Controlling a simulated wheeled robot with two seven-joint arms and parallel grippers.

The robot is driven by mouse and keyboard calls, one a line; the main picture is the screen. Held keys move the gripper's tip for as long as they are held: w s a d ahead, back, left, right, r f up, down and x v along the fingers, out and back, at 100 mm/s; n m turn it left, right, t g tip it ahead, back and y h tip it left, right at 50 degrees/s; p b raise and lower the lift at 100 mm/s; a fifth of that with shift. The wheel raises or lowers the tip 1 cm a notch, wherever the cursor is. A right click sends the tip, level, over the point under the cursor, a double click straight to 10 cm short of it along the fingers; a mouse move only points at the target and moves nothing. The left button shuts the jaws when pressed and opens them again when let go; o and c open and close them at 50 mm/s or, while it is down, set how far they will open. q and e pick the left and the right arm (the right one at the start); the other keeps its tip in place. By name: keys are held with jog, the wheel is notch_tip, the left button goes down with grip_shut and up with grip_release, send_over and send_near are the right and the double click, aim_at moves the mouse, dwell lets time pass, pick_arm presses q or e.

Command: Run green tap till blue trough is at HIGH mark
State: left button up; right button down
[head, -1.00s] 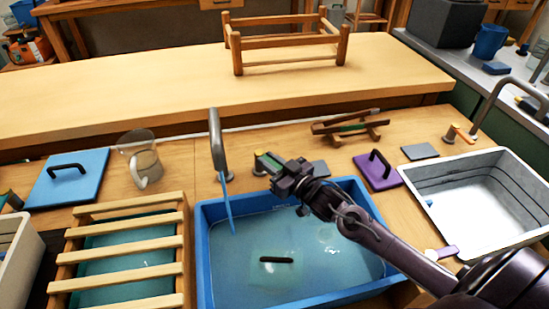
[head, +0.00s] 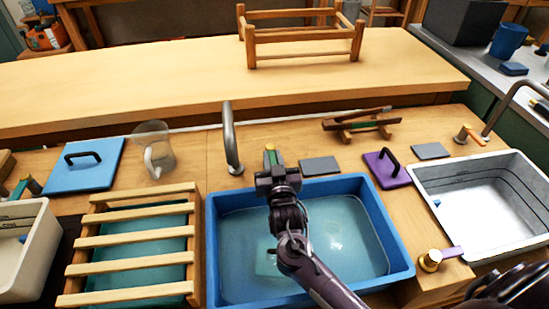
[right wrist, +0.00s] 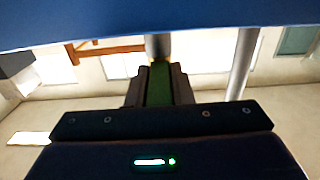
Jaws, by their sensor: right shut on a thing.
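The blue trough (head: 395,262) stands at the front middle with water (head: 345,235) in it. Its HIGH mark cannot be made out. The grey spout (head: 229,138) rises behind its back left edge, and no stream shows below it. My right gripper (head: 272,168) is at the trough's back edge, shut on the green tap handle (head: 270,155). In the right wrist view the green handle (right wrist: 157,88) sits between both fingers, under the blue trough's edge (right wrist: 100,22). My right arm hides part of the water. My left gripper is not in view.
A slatted wooden rack (head: 130,239) stands left of the trough. A white basin (head: 440,215) with dark lines and an orange-handled tap (head: 468,135) are at right. A blue lid (head: 105,178), a clear jug (head: 160,135) and a purple lid (head: 378,166) lie behind.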

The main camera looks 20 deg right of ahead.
dwell(0.3)
jog(key=c, duration=1.3)
grip_release()
jog(key=shift+s+a, duration=0.25)
jog(key=shift+s, duration=1)
jog(key=shift+s+a, duration=0.25)
jog(key=shift+s, duration=1.05)
jog(key=shift+s+a, duration=0.25)
jog(key=shift+s, duration=1)
